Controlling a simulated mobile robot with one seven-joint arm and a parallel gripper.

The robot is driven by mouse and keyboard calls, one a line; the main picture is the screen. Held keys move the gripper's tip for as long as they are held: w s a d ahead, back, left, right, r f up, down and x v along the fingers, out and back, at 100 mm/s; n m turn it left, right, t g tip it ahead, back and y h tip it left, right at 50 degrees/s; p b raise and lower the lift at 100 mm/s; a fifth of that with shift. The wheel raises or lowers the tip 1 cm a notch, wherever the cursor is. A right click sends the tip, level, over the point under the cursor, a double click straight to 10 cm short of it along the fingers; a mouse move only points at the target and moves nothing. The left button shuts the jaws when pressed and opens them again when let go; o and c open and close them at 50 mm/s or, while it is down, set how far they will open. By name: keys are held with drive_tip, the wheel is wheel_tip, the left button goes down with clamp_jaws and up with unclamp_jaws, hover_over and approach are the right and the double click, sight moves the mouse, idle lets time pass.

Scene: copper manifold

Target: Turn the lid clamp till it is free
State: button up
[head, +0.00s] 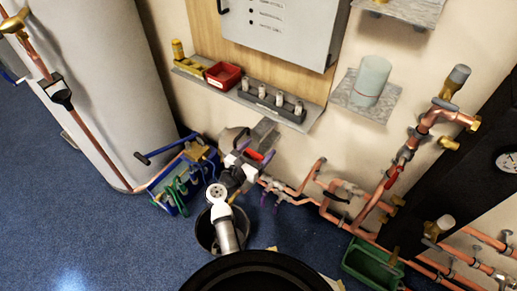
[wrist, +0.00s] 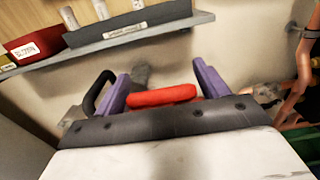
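My gripper (head: 256,152) is near the wall below the long shelf in the head view. Its two purple fingers are spread wide apart in the wrist view (wrist: 160,75). A red rounded bar (wrist: 162,95) lies across the space between them, and red also shows there in the head view (head: 253,154). I cannot tell whether the fingers touch it or whether it is the lid clamp. A grey piece (head: 264,132) sticks out from the wall just behind my gripper. A lid is not clearly visible; my gripper hides part of this area.
The long shelf (head: 316,111) with a red bin (head: 223,75) and small cylinders is above my gripper. Copper pipes (head: 313,178) run to its right. A blue tool crate (head: 176,205) stands left, a dark bucket (head: 205,232) below. Blue floor is open at lower left.

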drive_tip(key=c, duration=0.7)
